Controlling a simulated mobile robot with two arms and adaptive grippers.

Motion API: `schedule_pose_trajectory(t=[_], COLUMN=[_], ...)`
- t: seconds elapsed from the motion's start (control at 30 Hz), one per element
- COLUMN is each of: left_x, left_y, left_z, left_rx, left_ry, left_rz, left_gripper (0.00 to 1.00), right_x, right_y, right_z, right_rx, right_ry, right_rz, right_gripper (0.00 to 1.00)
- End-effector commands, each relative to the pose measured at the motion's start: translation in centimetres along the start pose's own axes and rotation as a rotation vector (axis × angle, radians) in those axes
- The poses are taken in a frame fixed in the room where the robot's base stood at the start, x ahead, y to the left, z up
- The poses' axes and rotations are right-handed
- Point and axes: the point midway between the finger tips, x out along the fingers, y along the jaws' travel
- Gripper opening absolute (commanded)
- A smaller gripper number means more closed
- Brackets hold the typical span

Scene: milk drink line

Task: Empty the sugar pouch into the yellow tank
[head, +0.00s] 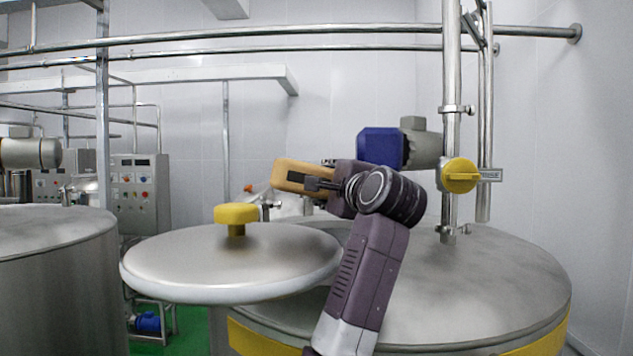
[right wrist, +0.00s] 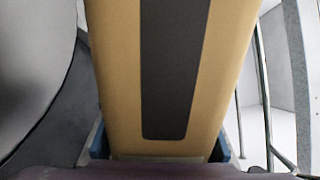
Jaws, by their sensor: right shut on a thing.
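The sugar pouch (head: 296,168) is tan with a dark stripe. My right gripper (head: 318,184) is shut on it and holds it in the air above the yellow tank. The pouch fills the middle of the right wrist view (right wrist: 118,80), between the gripper's fingers. The yellow tank (head: 490,290) is a steel drum with a yellow band, at the lower right. Its round lid (head: 190,262), with a yellow knob (head: 236,215), is swung out to the left. My right arm and the lid hide the tank's opening. My left gripper is not in view.
A vertical pipe with a yellow valve handle (head: 460,176) rises at the tank's right. A blue motor (head: 380,148) stands behind the gripper. Another steel tank (head: 55,285) is at the left. A control panel (head: 140,195) stands behind.

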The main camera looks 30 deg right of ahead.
Motion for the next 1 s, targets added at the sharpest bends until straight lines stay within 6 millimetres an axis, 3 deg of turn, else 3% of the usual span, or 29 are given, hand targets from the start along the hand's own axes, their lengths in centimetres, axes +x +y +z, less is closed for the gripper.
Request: schedule_pose_trajectory(t=[0.53,1.0], left_x=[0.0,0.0], left_y=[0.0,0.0], left_z=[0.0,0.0], left_rx=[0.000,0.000], left_ry=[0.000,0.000], left_rz=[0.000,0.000], left_gripper=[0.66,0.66], right_x=[0.0,0.0], right_y=[-3.6,-5.3], right_z=[0.7,1.0], right_rx=[-0.797,-1.471], right_ry=[0.004,0.004], right_rz=[0.005,0.009], right_gripper=[0.00,0.00])
